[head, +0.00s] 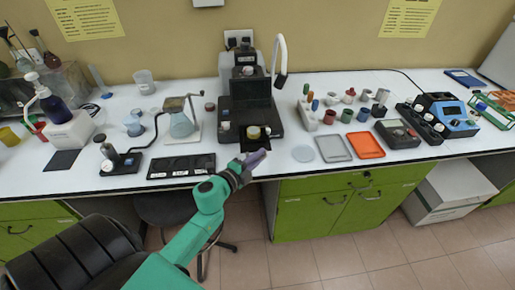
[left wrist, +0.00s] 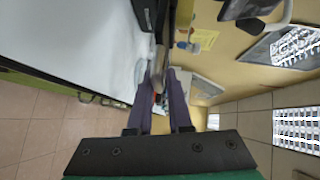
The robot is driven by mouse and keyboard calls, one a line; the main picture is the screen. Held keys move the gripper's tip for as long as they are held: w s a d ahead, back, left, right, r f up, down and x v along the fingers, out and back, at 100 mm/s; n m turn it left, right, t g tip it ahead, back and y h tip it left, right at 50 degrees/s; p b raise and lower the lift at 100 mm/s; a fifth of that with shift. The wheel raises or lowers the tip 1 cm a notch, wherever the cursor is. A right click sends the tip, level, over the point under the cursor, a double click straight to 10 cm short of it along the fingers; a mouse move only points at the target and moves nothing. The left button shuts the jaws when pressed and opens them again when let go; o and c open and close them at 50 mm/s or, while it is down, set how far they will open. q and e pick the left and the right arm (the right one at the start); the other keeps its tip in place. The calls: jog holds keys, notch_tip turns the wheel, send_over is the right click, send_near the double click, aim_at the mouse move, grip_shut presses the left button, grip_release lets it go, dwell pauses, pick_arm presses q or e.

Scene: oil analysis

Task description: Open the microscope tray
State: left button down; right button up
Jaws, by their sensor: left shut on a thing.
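The black microscope (head: 250,92) stands at the back middle of the white bench. Its dark tray (head: 243,146) is low at its front, near the bench edge, with a round yellowish piece (head: 253,132) above it. My left gripper (head: 256,156) reaches up from below and is at the front of the tray. In the left wrist view, the purple fingers (left wrist: 164,86) close around a narrow greyish part, which I take to be the tray's front. The fingers hide much of the contact. I cannot tell how far the tray is out. My right gripper is not in view.
A black panel (head: 181,166) and a flask stand (head: 181,124) are left of the microscope. A grey tray (head: 334,148), an orange tray (head: 365,145) and several small bottles are to its right. Green cabinets (head: 350,200) and a stool (head: 170,208) are below the bench.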

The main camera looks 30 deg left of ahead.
pick_arm(q)
jog(key=shift+s+d+f, duration=0.15)
jog(key=shift+s+f, duration=0.05)
jog(key=shift+s, duration=0.1)
jog(key=shift+w+f, duration=0.1)
jog(key=shift+w, duration=0.05)
jog(key=c, duration=0.9)
grip_release()
jog(key=shift+c, duration=0.2)
jog(key=shift+w+a, duration=0.15)
jog(key=shift+a, duration=0.05)
jog(key=b+v, duration=0.3)
jog(key=v, duration=1.1)
jog(key=shift+s, duration=0.25)
jog(key=shift+a, duration=0.1)
